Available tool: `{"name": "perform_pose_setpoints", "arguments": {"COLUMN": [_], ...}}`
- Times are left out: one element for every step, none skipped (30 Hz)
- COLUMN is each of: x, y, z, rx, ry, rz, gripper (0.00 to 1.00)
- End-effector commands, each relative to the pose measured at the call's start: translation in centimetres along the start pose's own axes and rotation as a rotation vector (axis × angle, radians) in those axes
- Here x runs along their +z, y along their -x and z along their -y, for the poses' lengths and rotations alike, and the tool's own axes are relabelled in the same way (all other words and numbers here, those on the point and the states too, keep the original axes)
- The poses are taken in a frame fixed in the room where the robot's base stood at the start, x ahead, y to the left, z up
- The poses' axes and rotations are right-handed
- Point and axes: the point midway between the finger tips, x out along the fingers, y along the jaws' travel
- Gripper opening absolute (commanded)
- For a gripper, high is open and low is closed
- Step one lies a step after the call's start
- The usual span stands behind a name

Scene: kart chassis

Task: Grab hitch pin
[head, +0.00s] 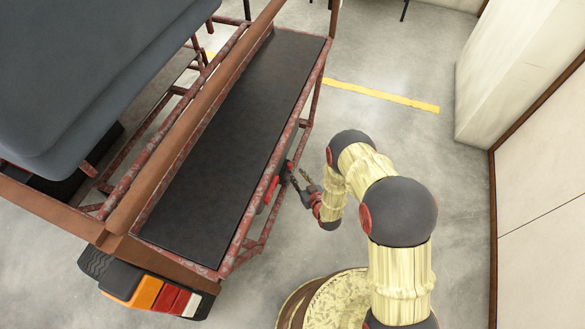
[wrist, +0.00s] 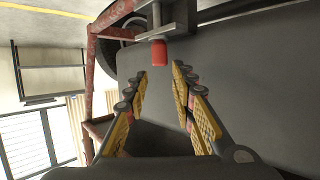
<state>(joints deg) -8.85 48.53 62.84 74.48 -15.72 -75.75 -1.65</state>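A red cylindrical piece (wrist: 158,52), which looks like the hitch pin's grip, sits below a grey metal bracket (wrist: 178,22) in the wrist view. In the head view a red part (head: 271,190) shows on the near side of the kart frame; I cannot tell for certain that it is the same piece. My gripper (wrist: 159,76) is open and empty, its two fingers apart, with the red piece just beyond and between the tips. In the head view my gripper (head: 298,178) is beside the frame's right side, a little right of the red part.
The kart chassis (head: 222,150) has a rusty red tube frame and a flat black deck, with a tail light (head: 160,295) at its lower corner. Open concrete floor (head: 385,130) with a yellow line lies to the right, before a pale wall (head: 540,180).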

Motion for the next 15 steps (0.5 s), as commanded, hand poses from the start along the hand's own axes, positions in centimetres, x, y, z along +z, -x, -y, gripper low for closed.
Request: {"name": "perform_pose_setpoints", "arguments": {"x": [0.1, 0.2, 0.2, 0.1, 0.2, 0.2, 0.2, 0.2, 0.2, 0.2, 0.2, 0.2, 0.3, 0.3, 0.3], "y": [-0.6, -0.9, -1.4, -1.7, -2.0, -2.2, -2.4, -2.5, -2.8, -3.1, -3.5, -4.0, -4.4, -4.8, -5.4], "z": [0.0, 0.0, 0.0, 0.0, 0.1, 0.1, 0.0, 0.0, 0.0, 0.0, 0.0, -0.1, -0.1, -0.1, -0.1], "rx": [-0.001, -0.001, -0.001, -0.001, -0.001, -0.001, -0.001, -0.001, -0.001, -0.001, -0.001, -0.001, -0.001, -0.001, -0.001], "ry": [0.001, 0.001, 0.002, 0.002, 0.002, 0.001, 0.001, 0.001, 0.001, 0.002, 0.002, 0.002, 0.002, 0.002, 0.002], "rz": [-0.002, -0.001, -0.001, -0.001, -0.001, 0.001, 0.001, 0.002, 0.002, 0.001, 0.000, -0.001, 0.000, 0.000, 0.000], "gripper": [0.26, 0.26, 0.26, 0.26, 0.26, 0.26, 0.26, 0.26, 0.26, 0.26, 0.26, 0.26, 0.26, 0.26, 0.26]}}
